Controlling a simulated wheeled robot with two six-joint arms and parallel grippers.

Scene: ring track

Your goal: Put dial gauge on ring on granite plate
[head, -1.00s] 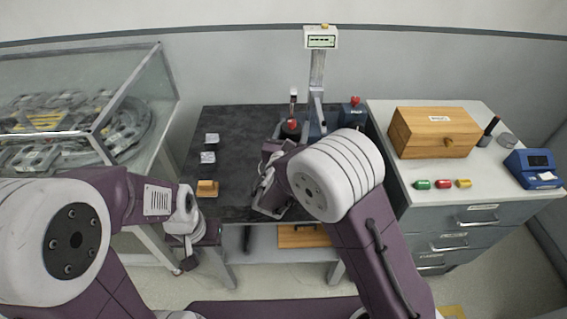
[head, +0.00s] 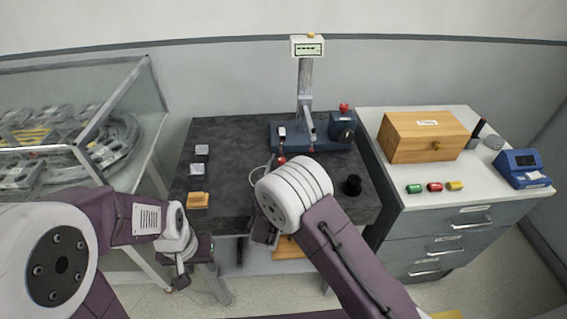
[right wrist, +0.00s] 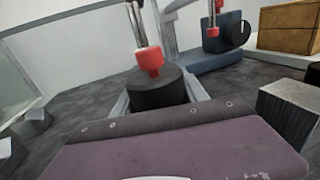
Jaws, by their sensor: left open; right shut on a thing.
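My right gripper (right wrist: 158,95) is shut on an upright black cylinder (right wrist: 155,92) with a red collar (right wrist: 149,62) and a metal stem, which I take to be the dial gauge. In the head view the gauge's pale top (head: 282,131) and red part show behind my right arm's white joint, which hides the jaws and the gauge's base. A black cylindrical piece (head: 352,185), possibly the ring, stands on the dark granite-like plate (head: 232,140), to the right of my right arm. My left gripper (head: 178,268) is open and empty, off the plate's front left edge.
A blue-based measuring stand (head: 290,136) with a display stands at the plate's back. A drawer cabinet (head: 445,225) is at right, a glass case (head: 120,105) at left.

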